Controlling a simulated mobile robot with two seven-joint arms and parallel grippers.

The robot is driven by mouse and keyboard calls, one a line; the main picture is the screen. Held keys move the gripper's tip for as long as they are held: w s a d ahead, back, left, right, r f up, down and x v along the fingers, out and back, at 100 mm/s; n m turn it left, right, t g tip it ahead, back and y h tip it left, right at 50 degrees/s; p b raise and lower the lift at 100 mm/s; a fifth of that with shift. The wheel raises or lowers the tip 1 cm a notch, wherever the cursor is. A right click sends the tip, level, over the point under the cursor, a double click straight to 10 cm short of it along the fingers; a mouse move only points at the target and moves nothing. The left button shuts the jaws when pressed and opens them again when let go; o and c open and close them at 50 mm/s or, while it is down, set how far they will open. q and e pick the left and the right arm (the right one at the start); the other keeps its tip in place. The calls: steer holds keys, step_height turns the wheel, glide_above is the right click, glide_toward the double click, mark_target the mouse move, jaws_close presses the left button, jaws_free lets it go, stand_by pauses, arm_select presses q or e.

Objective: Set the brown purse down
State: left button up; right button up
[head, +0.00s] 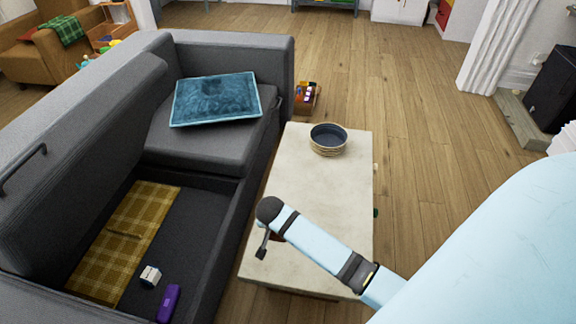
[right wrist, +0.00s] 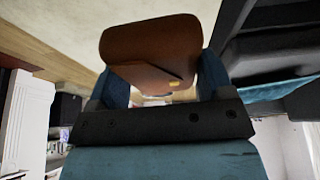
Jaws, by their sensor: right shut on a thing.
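In the head view my right gripper (head: 263,250) hangs over the near left part of the pale coffee table (head: 312,195), and only a sliver of the purse (head: 277,238) shows beneath the wrist. I cannot tell whether the purse touches the table top. My left gripper is in neither view.
A round woven bowl (head: 328,139) stands at the table's far end; the table's middle is clear. On the left a grey sofa (head: 205,140) holds a blue cushion (head: 215,98). Its open storage compartment contains a yellow checked cloth (head: 125,240), a small white box (head: 150,275) and a purple item (head: 168,303).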

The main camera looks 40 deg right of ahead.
arm_select(q)
steer(key=b, duration=0.2)
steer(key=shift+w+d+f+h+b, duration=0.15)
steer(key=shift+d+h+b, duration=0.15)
steer(key=shift+b, duration=0.05)
arm_select(e)
glide_above(280, 248)
steer(key=s+a, duration=0.1)
step_height(280, 248, down, 10)
steer(key=shift+f, duration=0.25)
arm_select(q)
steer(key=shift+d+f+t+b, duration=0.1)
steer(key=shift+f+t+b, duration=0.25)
steer(key=shift+b, duration=0.4)
arm_select(e)
step_height(280, 248, down, 4)
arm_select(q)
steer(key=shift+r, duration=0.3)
arm_select(e)
steer(key=shift+f, duration=0.2)
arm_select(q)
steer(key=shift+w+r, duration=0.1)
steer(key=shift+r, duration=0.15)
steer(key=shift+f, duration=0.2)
arm_select(e)
steer(key=shift+f, duration=0.1)
steer(key=o, duration=0.9)
